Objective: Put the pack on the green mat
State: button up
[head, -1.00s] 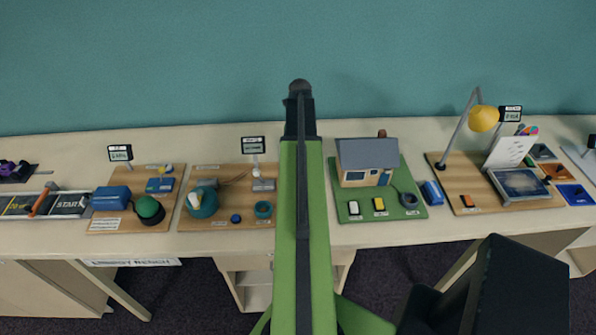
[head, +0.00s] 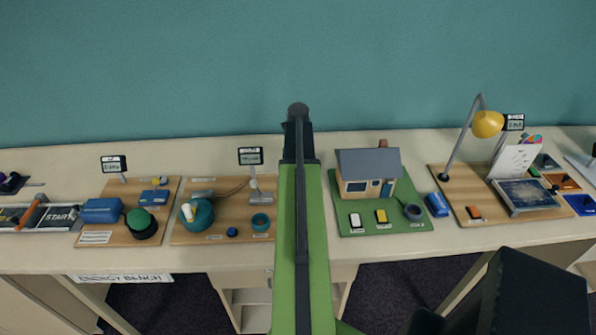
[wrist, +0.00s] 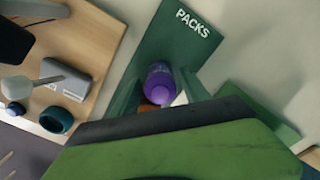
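A dark green mat (wrist: 186,40) with the white word PACKS shows at the top middle of the wrist view. A purple, rounded pack (wrist: 159,80) sits in front of the lettering, with an orange-brown part and a white part visible below it. My gripper (wrist: 158,92) points down at the mat, with greenish fingers on either side of the pack. I cannot tell whether they press on it or whether it touches the mat. In the head view my green arm runs up the middle and hides the mat, the pack and the fingertips.
A wooden board (head: 222,236) with a teal pot (head: 198,216) and small parts lies left of my arm. A green board (head: 360,226) with a model house (head: 369,172) lies to the right. A blue block (head: 436,203) and a yellow lamp (head: 487,123) stand farther right.

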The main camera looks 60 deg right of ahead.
jog(key=shift+r, duration=0.1)
notch_tip(320, 180, up, 12)
jog(key=p, duration=1.2)
jog(key=shift+r, duration=0.1)
